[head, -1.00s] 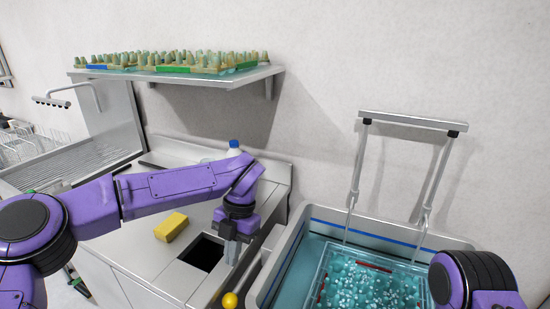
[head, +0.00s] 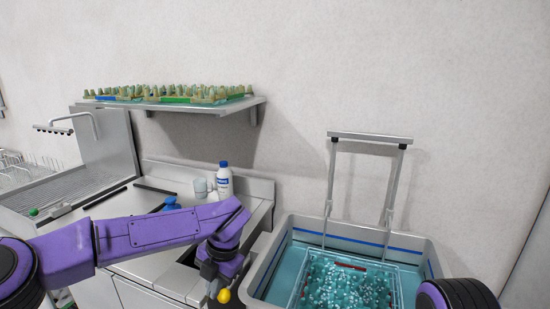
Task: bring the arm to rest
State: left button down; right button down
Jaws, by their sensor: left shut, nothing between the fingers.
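My left arm (head: 150,233) is purple and reaches in from the left across the counter. My left gripper (head: 211,287) points down at the counter's front right, beside the sink cart. It is shut, with nothing seen between its fingers. Part of my right arm (head: 458,294) shows at the bottom right corner; its gripper is out of the picture.
A grey tub (head: 420,245) with a wire basket (head: 345,278) stands right. A yellow ball (head: 224,296) is by the gripper.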

pick_arm(q)
notch_tip(320, 180, down, 10)
jog(key=w+a+m+t+y, duration=0.2)
jog(key=a+m+t+y, duration=0.1)
jog(key=m+t, duration=0.25)
jog(key=s+a+f+m+t+h+b, duration=0.1)
jog(key=s+f+m, duration=0.3)
jog(key=f, duration=0.2)
jog(key=s+f+m+t, duration=0.1)
jog(key=s+f+m, duration=0.2)
jog(key=f+m, duration=0.3)
jog(key=s+a+f+m+g, duration=0.1)
jog(key=s+a+f+m, duration=0.2)
jog(key=s, duration=0.6)
jog(key=s+a+f+m+g+h+b, duration=0.1)
jog(key=s+a+f+m, duration=0.1)
jog(key=s+a+f, duration=0.3)
jog(key=s+a+f+m+g+b, duration=0.1)
jog(key=s+a+f+m+g, duration=0.1)
jog(key=s, duration=1.1)
notch_tip(320, 180, down, 2)
jog(key=shift+a+m, duration=0.85)
jog(key=shift+a, duration=0.3)
pick_arm(e)
jog(key=f, duration=0.3)
jog(key=shift+w+f, duration=0.25)
jog(key=shift+f, duration=0.05)
